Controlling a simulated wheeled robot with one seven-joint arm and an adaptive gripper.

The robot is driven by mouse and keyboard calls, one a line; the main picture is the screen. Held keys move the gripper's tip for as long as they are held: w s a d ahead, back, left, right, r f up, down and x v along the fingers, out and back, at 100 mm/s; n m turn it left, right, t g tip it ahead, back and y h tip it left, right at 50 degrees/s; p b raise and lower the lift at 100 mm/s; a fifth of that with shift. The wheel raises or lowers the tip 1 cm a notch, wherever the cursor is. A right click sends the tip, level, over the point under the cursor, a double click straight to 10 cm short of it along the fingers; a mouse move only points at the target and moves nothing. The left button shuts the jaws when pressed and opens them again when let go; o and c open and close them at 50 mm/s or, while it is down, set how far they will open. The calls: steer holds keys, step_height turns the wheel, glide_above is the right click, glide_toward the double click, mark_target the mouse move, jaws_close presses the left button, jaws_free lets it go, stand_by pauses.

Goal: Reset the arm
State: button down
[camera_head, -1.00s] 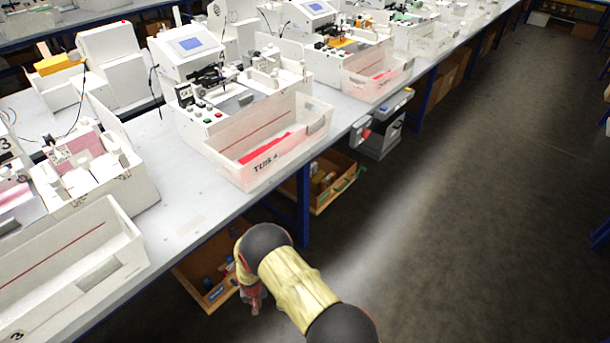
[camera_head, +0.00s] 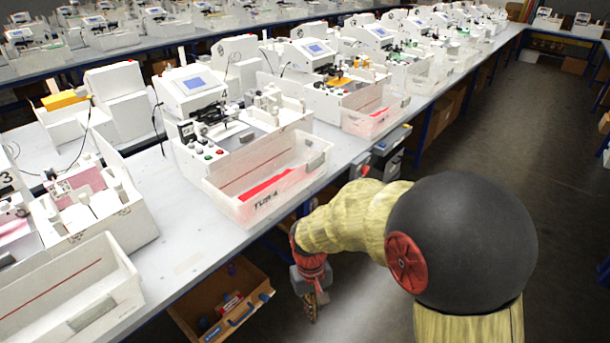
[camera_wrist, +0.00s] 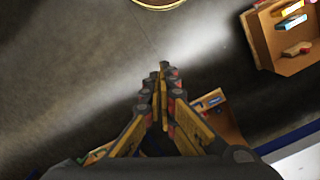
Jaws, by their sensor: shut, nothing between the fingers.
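My gripper (camera_head: 312,308) hangs at the end of my arm, beside the front edge of the long table and below its top, pointing down toward the floor. In the wrist view my gripper (camera_wrist: 162,80) has its fingers together, with nothing between them and grey floor beneath. My arm is bent, with its yellow-covered links and dark round joint large at the lower right of the head view.
The white table (camera_head: 185,240) carries several plotter stations and translucent bins, one a bin with a red strip (camera_head: 255,205). A wooden drawer box (camera_head: 200,295) with small items sits under the table. The wrist view shows a wooden box (camera_wrist: 258,40) too. The aisle floor (camera_head: 555,190) at right is clear.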

steer(key=s+d+r+m+t, duration=0.1)
steer(key=s+d+r+t, duration=0.1)
steer(key=s+d+r, duration=0.3)
steer(key=s+d+r+m+t, duration=0.1)
steer(key=s+d+r, duration=0.4)
steer(key=r, duration=0.6)
steer(key=s+d+r+m+t, duration=0.2)
steer(key=s+d+r+t, duration=0.1)
steer(key=s+d+r, duration=0.2)
step_height(320, 180, up, 3)
steer(key=shift+s+d+r+t+y, duration=0.15)
steer(key=shift+d+t+y, duration=0.15)
steer(key=shift+d, duration=0.65)
steer(key=c, duration=2.5)
jaws_free()
